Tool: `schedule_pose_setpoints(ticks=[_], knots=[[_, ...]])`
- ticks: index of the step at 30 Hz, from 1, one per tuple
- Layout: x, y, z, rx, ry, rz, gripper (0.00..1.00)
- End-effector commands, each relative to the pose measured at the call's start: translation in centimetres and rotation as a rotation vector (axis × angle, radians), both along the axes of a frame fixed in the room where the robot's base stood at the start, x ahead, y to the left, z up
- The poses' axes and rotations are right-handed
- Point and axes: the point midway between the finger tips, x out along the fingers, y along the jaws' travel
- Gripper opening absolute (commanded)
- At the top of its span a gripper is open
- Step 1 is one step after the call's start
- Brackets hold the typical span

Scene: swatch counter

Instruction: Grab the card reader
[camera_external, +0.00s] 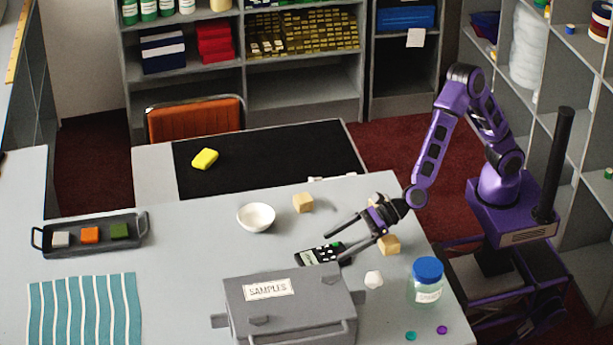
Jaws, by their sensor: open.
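The card reader (311,257) is a small black device with light keys. It lies on the grey counter, just behind the grey samples box. My gripper (335,247) is open, with its two dark fingers apart and pointing left, at the right part of the reader. One finger passes above and behind the reader, the other close to its right end. I cannot tell whether either finger touches it. The reader's right end is partly hidden by the near finger.
The samples box (250,310) stands in front. A white bowl (256,217), wooden blocks (303,202), a white lump (374,279) and a blue-lidded jar (426,285) stand nearby. A black tray (45,238) with colored pieces is at left. The counter between tray and bowl is clear.

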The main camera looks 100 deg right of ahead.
Motion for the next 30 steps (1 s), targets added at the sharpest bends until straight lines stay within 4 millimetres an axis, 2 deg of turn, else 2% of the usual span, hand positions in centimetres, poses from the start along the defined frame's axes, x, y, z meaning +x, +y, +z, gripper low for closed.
schedule_pose_setpoints(ticks=[5, 14, 23, 30], knots=[[1.0, 0.2, -0.5, -0.001, 0.001, 0.001, 1.0], [4.5, 0.7, -2.2, 0.001, 0.0, 0.0, 1.0], [4.9, 0.8, -2.3, -0.001, -0.001, 0.0, 1.0], [4.9, 0.8, -2.3, -0.001, -0.001, 0.0, 0.57]])
